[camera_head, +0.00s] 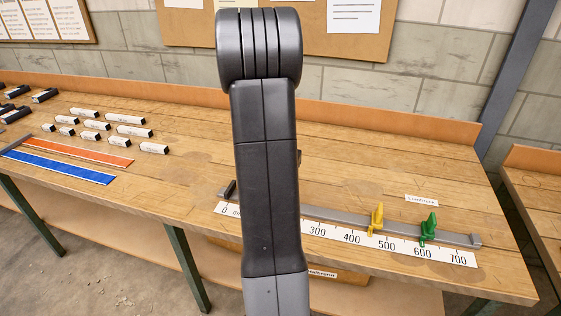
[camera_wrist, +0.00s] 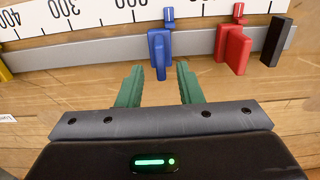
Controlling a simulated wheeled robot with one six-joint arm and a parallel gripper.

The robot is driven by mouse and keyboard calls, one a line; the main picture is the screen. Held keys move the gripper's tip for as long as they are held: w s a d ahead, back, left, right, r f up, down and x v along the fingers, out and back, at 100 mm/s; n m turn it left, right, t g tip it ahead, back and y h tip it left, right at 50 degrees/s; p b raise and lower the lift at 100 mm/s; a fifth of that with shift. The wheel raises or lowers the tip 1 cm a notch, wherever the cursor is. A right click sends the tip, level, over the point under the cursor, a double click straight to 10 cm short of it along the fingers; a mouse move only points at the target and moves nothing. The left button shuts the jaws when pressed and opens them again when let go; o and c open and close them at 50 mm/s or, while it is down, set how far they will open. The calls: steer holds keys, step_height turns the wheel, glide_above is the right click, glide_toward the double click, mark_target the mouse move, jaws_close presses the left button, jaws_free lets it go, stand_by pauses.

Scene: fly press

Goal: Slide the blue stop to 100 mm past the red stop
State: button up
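The blue stop (camera_wrist: 160,48) sits on the grey rail (camera_wrist: 105,53) in the wrist view. The red stop (camera_wrist: 233,48) is on the same rail to its right, with a visible gap between them. My gripper (camera_wrist: 159,68) is open, its two green fingers apart. The lower end of the blue stop's handle shows between the fingertips, with a gap visible on each side; depth is hard to judge. In the head view my arm hides the blue and red stops. The white scale (camera_head: 335,236) runs along the rail.
A yellow stop (camera_head: 376,219) and a green stop (camera_head: 428,228) sit farther along the rail. A black end block (camera_wrist: 276,41) is just beyond the red stop. Several small blocks and orange and blue strips (camera_head: 60,167) lie at the bench's left.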

step_height(320, 180, up, 9)
steer(key=shift+f, duration=0.1)
stand_by(0.4)
step_height(320, 180, down, 14)
steer(key=shift+r, duration=0.15)
steer(key=shift+d, duration=0.25)
steer(key=shift+s, duration=0.1)
stand_by(0.3)
